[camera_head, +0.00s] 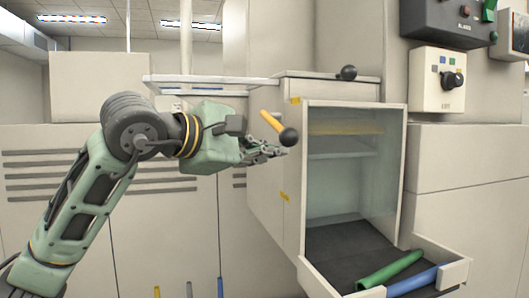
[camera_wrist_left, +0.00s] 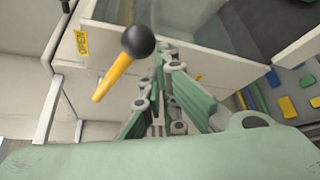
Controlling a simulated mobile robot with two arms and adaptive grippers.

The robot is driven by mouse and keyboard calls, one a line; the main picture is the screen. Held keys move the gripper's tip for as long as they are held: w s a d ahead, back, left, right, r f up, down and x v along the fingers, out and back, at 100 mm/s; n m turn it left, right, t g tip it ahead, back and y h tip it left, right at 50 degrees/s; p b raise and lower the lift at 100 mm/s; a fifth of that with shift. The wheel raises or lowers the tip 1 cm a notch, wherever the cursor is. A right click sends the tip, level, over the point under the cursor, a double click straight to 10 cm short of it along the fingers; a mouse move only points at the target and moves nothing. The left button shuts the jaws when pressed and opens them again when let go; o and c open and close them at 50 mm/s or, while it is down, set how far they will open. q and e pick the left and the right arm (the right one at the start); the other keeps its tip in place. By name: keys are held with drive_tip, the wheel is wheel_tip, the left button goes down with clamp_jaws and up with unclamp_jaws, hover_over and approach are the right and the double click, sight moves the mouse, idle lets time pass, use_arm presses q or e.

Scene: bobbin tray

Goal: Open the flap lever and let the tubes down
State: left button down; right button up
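The flap lever is a yellow rod (camera_head: 269,121) with a black ball knob (camera_head: 289,136) on the left side of the pale cabinet (camera_head: 404,160). In the left wrist view the lever's yellow rod (camera_wrist_left: 113,76) and black knob (camera_wrist_left: 138,41) lie left of the fingers. My left gripper (camera_head: 272,152) is just below and left of the knob, its fingers apart and nothing between them. I cannot tell whether it touches the lever. A green tube (camera_head: 388,271) and a blue tube (camera_head: 412,282) lie in the tray at the cabinet's bottom. A yellow piece (camera_head: 345,127) shows inside, higher up. My right gripper is not in view.
The low tray wall (camera_head: 440,260) sticks out at the front right. A yellow OPEN label (camera_wrist_left: 81,42) is near the lever. Another black knob (camera_head: 347,73) sits on the cabinet top. A control box (camera_head: 437,80) with a dial hangs at right.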

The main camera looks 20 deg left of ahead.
use_arm(q)
wheel_tip(320, 180, down, 4)
drive_tip(key=a+b, duration=0.2)
drive_tip(key=b, duration=0.2)
drive_tip(key=s+a+r+b, duration=0.2)
drive_tip(key=s+a+r, duration=0.3)
drive_tip(key=shift+s+a, duration=0.2)
drive_tip(key=shift+a, duration=0.1)
drive_tip(key=shift+s, duration=0.15)
